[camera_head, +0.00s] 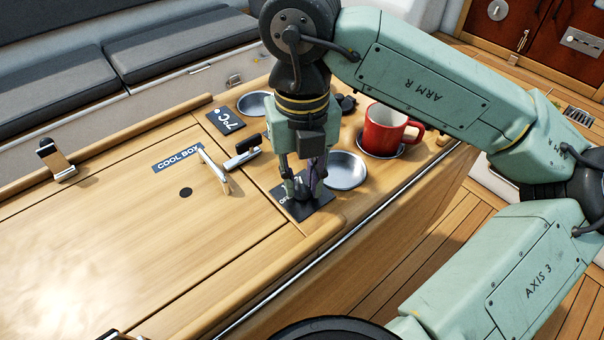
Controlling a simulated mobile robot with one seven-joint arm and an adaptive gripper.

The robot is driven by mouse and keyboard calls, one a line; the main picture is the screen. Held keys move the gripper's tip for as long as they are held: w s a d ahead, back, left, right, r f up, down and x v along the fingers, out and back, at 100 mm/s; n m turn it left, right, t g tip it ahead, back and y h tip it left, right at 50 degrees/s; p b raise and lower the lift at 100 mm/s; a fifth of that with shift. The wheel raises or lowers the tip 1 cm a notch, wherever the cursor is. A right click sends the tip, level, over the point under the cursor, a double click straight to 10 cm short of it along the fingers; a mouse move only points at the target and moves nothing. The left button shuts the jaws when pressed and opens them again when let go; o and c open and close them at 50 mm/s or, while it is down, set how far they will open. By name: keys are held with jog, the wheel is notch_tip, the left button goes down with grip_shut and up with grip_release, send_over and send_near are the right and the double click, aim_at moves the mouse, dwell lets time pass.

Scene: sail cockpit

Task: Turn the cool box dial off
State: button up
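The cool box lid (110,235) is a wooden panel with a blue "COOL BOX" label (178,158). To its right, a small black dial plate (319,203) with partly covered white lettering lies on the wooden top. My gripper (302,191) points down over this plate, with its fingertips low and close to it. The fingers stand a little apart, around the spot where the dial sits. The dial itself is mostly hidden by the fingers, so its setting and any grip on it cannot be made out.
A red mug (384,130) stands to the right of my gripper, near an empty metal cup recess (346,172). A raised latch handle (215,172) is close on the left. A black "7°C" display (226,121) lies behind. The lid surface is mostly clear.

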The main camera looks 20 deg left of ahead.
grip_shut()
jog(key=shift+f+n+b, duration=0.1)
jog(key=shift+n+b, duration=0.3)
jog(key=shift+b, duration=0.05)
jog(key=n+b, duration=0.2)
jog(key=b, duration=0.1)
jog(key=shift+f+n, duration=0.15)
jog(key=shift+n, duration=0.25)
jog(key=n+b, duration=0.3)
jog(key=n, duration=0.7)
jog(key=shift+r+n, duration=0.25)
jog(key=shift+n, duration=0.15)
jog(key=n, duration=0.5)
jog(key=shift+n, duration=0.3)
